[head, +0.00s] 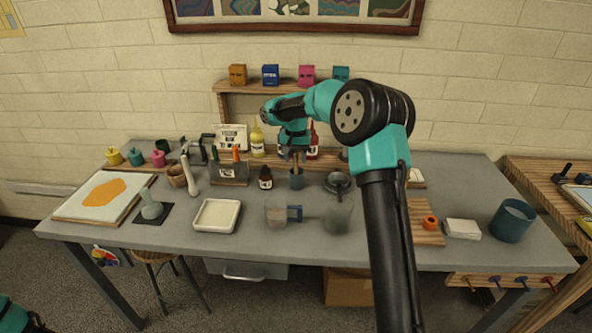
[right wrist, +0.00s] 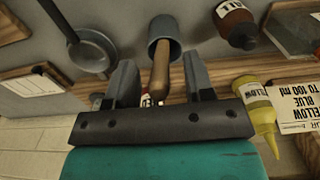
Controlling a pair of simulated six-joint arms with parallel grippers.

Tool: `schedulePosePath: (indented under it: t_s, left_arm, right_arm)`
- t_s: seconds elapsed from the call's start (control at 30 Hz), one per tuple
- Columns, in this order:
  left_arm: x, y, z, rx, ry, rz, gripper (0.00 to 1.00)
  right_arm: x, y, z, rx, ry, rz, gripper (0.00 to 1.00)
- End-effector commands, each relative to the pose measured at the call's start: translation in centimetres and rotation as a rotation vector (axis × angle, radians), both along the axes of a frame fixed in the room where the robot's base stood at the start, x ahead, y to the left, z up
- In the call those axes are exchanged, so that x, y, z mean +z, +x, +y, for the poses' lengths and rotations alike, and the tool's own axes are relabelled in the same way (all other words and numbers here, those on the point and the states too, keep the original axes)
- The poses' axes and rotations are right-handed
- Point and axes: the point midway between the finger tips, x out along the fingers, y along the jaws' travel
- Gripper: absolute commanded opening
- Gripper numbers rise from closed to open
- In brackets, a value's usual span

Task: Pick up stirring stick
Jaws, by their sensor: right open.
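The stirring stick has a brown wooden handle (right wrist: 160,72) that stands up out of a small blue-grey cup (right wrist: 164,28) in the right wrist view. In the head view the cup (head: 296,180) stands mid-table. My right gripper (head: 296,151) is above the cup, pointing down. In the right wrist view its two fingers (right wrist: 161,82) are apart, with the stick's handle between them. I cannot tell whether either finger touches the handle. The stick's lower end is hidden in the cup. My left gripper is out of view.
A dark ladle-like pan (head: 338,183) is right of the cup, and a brown bottle (head: 265,178) is left. A yellow bottle (head: 257,142) stands behind.

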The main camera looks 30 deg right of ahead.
Motion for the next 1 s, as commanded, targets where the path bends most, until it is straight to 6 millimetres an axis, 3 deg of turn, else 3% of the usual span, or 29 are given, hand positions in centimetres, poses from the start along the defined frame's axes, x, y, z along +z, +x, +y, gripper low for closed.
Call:
schedulePosePath:
  t_s: [0.3, 0.8, 1.0]
  left_arm:
    - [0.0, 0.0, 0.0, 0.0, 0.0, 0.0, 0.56]
    - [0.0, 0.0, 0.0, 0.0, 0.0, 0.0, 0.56]
    - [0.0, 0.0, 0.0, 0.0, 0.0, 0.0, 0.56]
  right_arm:
    - [0.04, 0.0, 0.01, 0.0, 0.0, 0.0, 0.48]
    - [0.05, 0.0, 0.01, 0.0, 0.0, 0.0, 0.01]
    - [0.06, -0.01, 0.01, 0.0, 0.0, 0.0, 0.0]
